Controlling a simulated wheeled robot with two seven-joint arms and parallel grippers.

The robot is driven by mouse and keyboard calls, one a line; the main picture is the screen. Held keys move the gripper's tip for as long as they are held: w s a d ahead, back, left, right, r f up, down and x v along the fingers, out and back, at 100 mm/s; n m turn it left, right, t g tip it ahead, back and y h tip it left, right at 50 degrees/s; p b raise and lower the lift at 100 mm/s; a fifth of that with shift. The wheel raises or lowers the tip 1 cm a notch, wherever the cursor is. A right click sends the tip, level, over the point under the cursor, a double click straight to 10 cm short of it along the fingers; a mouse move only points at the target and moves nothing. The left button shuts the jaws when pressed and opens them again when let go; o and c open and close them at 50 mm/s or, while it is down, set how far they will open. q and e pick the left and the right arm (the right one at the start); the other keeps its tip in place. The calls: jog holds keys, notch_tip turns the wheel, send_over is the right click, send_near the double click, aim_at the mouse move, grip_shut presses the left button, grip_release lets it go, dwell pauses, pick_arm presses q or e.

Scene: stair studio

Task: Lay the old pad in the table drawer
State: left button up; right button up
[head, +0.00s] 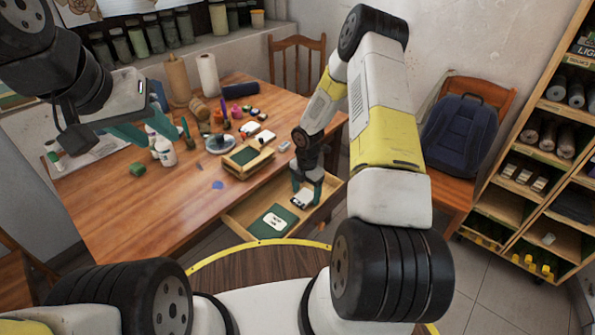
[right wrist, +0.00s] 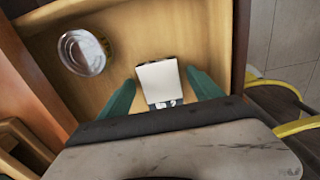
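The table drawer (head: 240,225) is pulled out at the table's front right. A small white pad with dark ends (head: 303,197), which I take to be the old pad, is at my right gripper inside the drawer outline. In the right wrist view the pad (right wrist: 158,80) lies between the two teal fingers of my right gripper (right wrist: 162,88), with a narrow gap on each side. The fingers look open. I cannot tell whether the pad rests flat on the drawer floor. My left gripper (head: 145,127) is open and empty above the table's left part.
A green card with a white label (head: 275,220) lies in the drawer. A round glass or metal dish (right wrist: 82,52) also shows there in the right wrist view. The table (head: 130,220) carries jars, rolls and a wooden tray (head: 248,158); its front left is clear.

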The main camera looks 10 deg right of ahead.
jog(key=shift+r, duration=0.15)
notch_tip(320, 180, up, 12)
notch_tip(320, 180, up, 12)
jog(key=m+t, duration=0.1)
jog(key=m, duration=0.4)
send_over(306, 195)
jog(key=s, duration=0.2)
jog(key=s+a+r+m+t+y, duration=0.2)
jog(key=s+r+m+t, duration=0.3)
jog(key=s+r+m, duration=1.5)
jog(key=s+a+r, duration=0.1)
jog(key=s, duration=0.2)
jog(key=shift+r, duration=0.35)
